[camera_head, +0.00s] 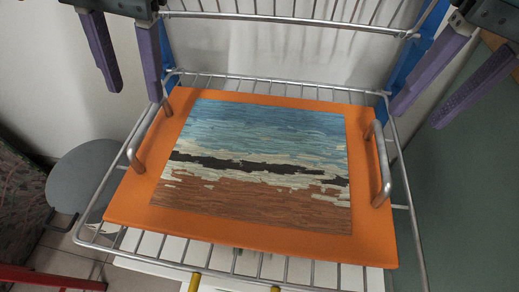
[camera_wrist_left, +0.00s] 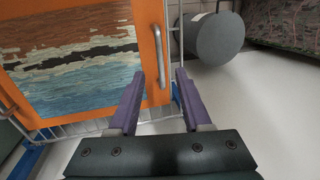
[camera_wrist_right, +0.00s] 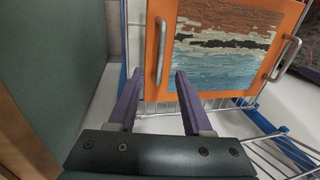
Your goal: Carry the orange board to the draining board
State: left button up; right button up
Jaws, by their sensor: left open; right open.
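The orange board (camera_head: 250,245), with a blue, cream and brown picture on its face, lies on a wire rack (camera_head: 95,222). It has a metal handle at its left edge (camera_head: 136,142) and another at its right edge (camera_head: 381,165). My left gripper (camera_head: 135,95) is open and empty, above and behind the left handle. In the left wrist view that handle (camera_wrist_left: 158,57) is ahead of the fingers. My right gripper (camera_head: 418,116) is open and empty, beyond the board's right edge. In the right wrist view the right handle (camera_wrist_right: 160,52) is ahead of the fingers. I cannot identify a draining board.
Blue posts (camera_head: 428,62) and metal rails stand behind the rack. A large dark green surface (camera_head: 462,190) lies close along the right. Patterned fabric (camera_head: 20,195) shows at the far left.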

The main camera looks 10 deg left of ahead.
aim_at(144, 124)
pick_arm(q)
jog(key=f, duration=0.3)
jog(key=a+f, duration=0.1)
jog(key=f, duration=0.4)
jog(key=shift+a+f, duration=0.35)
jog(key=shift+f, duration=0.05)
pick_arm(e)
jog(key=f, duration=0.3)
jog(key=a+f, duration=0.1)
jog(key=f, duration=0.5)
jog(key=shift+a, duration=0.4)
pick_arm(q)
grip_shut()
pick_arm(e)
jog(key=shift+r, duration=0.1)
grip_shut()
